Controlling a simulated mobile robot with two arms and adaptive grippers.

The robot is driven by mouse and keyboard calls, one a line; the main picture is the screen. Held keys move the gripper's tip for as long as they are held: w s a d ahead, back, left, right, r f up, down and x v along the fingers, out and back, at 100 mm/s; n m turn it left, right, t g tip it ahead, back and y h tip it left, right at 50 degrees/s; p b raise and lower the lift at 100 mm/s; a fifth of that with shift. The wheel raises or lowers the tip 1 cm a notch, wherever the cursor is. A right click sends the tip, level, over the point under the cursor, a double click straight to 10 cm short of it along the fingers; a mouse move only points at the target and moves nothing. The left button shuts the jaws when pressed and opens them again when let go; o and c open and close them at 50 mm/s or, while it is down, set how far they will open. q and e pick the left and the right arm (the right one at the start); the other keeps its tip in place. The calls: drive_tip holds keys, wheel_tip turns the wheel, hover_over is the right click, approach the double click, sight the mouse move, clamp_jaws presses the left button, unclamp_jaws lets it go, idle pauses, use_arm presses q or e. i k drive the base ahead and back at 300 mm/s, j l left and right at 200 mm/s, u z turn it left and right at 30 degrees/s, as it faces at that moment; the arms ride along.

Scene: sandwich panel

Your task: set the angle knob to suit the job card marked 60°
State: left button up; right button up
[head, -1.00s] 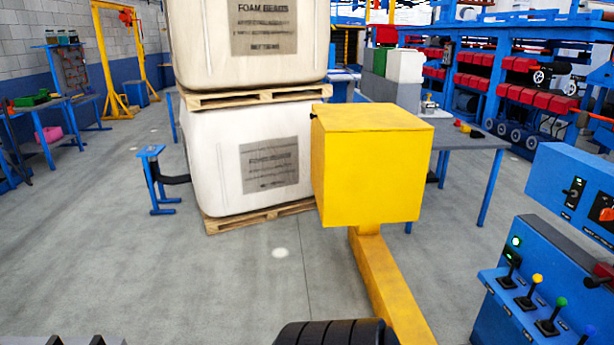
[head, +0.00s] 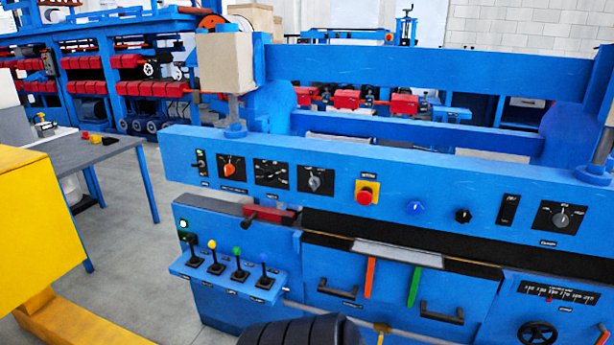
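A blue machine panel (head: 380,193) carries several knobs: an orange knob (head: 230,169), a grey knob (head: 315,182) on a black dial plate, a small blue knob (head: 415,208), a small black knob (head: 463,215) and a grey knob (head: 561,218) on a dial plate at the far right. The labels are too small to read, so I cannot tell which is the angle knob. No job card marked 60° can be made out.
A red stop button (head: 365,195) sits on a yellow plate mid-panel. Several levers (head: 238,270) stand on a ledge at lower left. A handwheel (head: 537,333) is at lower right. A yellow block (head: 40,220) and a grey table (head: 90,150) stand left; grey floor shows between.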

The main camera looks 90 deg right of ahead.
sight(271, 175)
drive_tip(key=i+l+z, duration=0.1)
drive_tip(key=z, duration=0.35)
drive_tip(key=i+z, duration=0.1)
drive_tip(key=z, duration=0.4)
drive_tip(key=i+z, duration=0.1)
drive_tip(key=z, duration=0.35)
drive_tip(key=i+z, duration=0.1)
drive_tip(key=z, duration=0.35)
drive_tip(key=i+j+z, duration=0.1)
drive_tip(key=z, duration=0.35)
